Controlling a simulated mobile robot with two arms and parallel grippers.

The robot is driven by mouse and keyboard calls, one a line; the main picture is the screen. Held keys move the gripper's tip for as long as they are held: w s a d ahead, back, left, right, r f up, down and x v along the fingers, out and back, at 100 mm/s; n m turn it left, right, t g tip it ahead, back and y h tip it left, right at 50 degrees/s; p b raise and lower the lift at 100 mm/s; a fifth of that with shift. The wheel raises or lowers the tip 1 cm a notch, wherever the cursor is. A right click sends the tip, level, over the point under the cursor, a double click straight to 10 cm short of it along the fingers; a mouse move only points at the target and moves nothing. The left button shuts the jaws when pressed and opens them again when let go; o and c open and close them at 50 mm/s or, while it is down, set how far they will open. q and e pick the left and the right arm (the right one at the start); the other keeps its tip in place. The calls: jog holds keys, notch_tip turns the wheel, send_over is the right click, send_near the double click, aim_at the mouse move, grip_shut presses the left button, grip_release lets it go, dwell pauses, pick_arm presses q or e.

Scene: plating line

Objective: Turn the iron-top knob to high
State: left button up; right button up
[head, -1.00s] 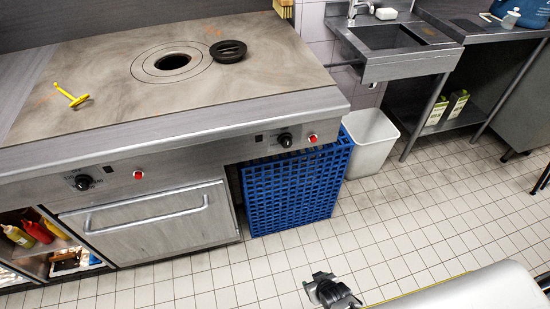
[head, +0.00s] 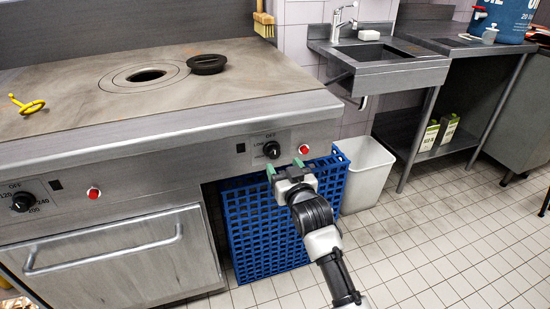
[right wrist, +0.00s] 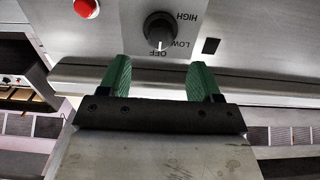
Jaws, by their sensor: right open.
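The iron-top knob (head: 271,150) is a round black dial on the steel front panel of the range, left of a red button. In the right wrist view the knob (right wrist: 159,28) has a white pointer line at the OFF mark, with LOW and HIGH printed around it. My right gripper (head: 284,168) is open, its green fingertips just below the knob in the head view. In the right wrist view the open gripper (right wrist: 161,80) has nothing between its fingers, and the knob lies beyond them, apart. My left gripper is not in view.
A red button (head: 304,149) sits close right of the knob. A second knob (head: 22,202) is at the left, above the oven door handle (head: 100,250). A blue crate (head: 243,230) stands below the panel. A white bin (head: 365,172) is to its right. Tiled floor is open at right.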

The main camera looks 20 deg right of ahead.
aim_at(275, 154)
jog(key=w+b, duration=0.1)
jog(key=w, duration=0.5)
jog(key=shift+a+f, duration=0.1)
jog(key=shift+a, duration=0.05)
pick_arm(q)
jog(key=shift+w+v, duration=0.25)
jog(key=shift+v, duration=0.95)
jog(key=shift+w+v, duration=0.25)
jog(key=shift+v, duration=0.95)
pick_arm(e)
jog(key=shift+w, duration=0.6)
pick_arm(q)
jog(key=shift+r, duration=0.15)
pick_arm(e)
jog(key=shift+s, duration=0.1)
jog(key=c, duration=0.9)
